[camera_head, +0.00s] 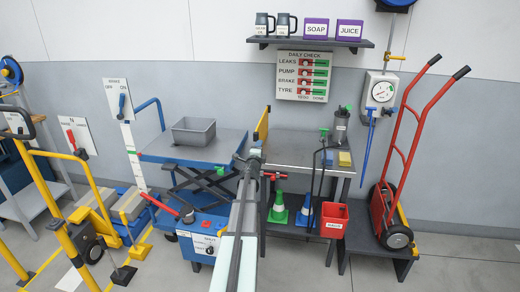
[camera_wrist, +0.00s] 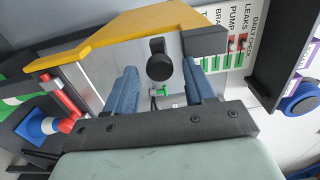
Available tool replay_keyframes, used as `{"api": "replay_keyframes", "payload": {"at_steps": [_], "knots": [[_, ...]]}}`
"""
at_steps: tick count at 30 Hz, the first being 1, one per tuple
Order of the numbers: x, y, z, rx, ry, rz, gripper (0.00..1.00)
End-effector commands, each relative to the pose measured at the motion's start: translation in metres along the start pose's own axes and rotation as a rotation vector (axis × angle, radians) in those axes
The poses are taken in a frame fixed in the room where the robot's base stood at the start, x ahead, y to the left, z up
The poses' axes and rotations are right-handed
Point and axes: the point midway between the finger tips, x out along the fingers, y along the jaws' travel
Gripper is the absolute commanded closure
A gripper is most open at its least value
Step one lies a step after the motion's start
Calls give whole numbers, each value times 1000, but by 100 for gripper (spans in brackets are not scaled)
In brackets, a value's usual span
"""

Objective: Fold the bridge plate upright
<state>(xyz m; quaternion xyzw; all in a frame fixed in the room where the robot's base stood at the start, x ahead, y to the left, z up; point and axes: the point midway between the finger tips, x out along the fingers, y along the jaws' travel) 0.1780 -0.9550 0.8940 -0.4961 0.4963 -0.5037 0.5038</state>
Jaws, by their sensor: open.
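The yellow bridge plate (camera_head: 262,124) stands steeply up at the right edge of the blue lift table (camera_head: 168,150), beside the grey workbench (camera_head: 300,152). I cannot tell whether it is fully upright. In the wrist view, a broad yellow panel (camera_wrist: 145,32), apparently the plate, crosses the top beyond the fingers. My gripper (camera_wrist: 160,92) is open, with its two blue fingers apart and nothing held between them. A black round knob (camera_wrist: 159,62) shows beyond the gap. In the head view my gripper (camera_head: 249,155) is just below the plate's near end; contact is unclear.
A grey bin (camera_head: 194,131) sits on the lift table. A red hand truck (camera_head: 396,190) stands at right. Open floor lies at front right.

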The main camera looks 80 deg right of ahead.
Motion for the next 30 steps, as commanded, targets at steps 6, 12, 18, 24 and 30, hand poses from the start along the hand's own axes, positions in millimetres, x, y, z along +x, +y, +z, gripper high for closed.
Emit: {"api": "replay_keyframes", "payload": {"at_steps": [6, 12, 18, 24, 30], "knots": [[-43, -1, -1, 0, 1, 0, 46], [-83, -1, -1, 1, 1, 0, 46], [-111, -1, -1, 1, 0, 0, 46], [-118, 0, 0, 1, 1, -1, 46], [-117, 0, 0, 1, 1, -1, 46]]}}
